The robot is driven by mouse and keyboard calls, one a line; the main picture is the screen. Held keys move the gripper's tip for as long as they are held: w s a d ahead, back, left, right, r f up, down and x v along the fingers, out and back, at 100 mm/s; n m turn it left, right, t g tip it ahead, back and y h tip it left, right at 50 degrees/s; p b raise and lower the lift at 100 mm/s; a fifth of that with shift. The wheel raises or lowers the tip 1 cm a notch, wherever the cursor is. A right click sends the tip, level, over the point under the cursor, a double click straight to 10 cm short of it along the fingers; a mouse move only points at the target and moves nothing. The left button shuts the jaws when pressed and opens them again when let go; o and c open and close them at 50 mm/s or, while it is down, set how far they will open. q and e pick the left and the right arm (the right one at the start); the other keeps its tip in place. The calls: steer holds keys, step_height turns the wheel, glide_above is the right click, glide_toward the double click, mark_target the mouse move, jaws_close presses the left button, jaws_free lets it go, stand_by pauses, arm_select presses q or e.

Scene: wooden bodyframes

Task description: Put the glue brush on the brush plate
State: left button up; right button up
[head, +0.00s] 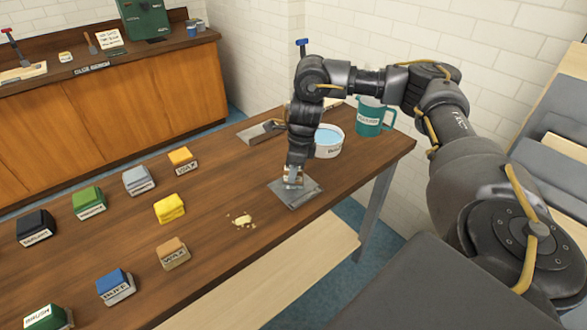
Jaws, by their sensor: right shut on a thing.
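My right gripper (292,179) points down over the table, low above a grey square plate (310,190), which I take for the brush plate. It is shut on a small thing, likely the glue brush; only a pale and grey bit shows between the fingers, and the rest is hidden. I cannot tell whether the held thing touches the plate. A white tub with blue contents (330,138) stands just behind and right of the gripper. My left gripper is not in view.
A teal jug (371,117) stands at the back right. A flat grey tool with a brown part (262,132) lies behind the arm. Several labelled coloured blocks (169,208) fill the left. A wooden counter (110,125) stands behind.

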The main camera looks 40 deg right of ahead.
steer(key=shift+f, duration=0.1)
steer(key=o, duration=0.9)
steer(key=shift+r, duration=0.6)
steer(key=r, duration=0.3)
steer(key=s+r+p, duration=0.1)
steer(key=r, duration=0.3)
steer(key=d+r, duration=0.1)
steer(key=r, duration=0.3)
steer(key=shift+s, duration=0.15)
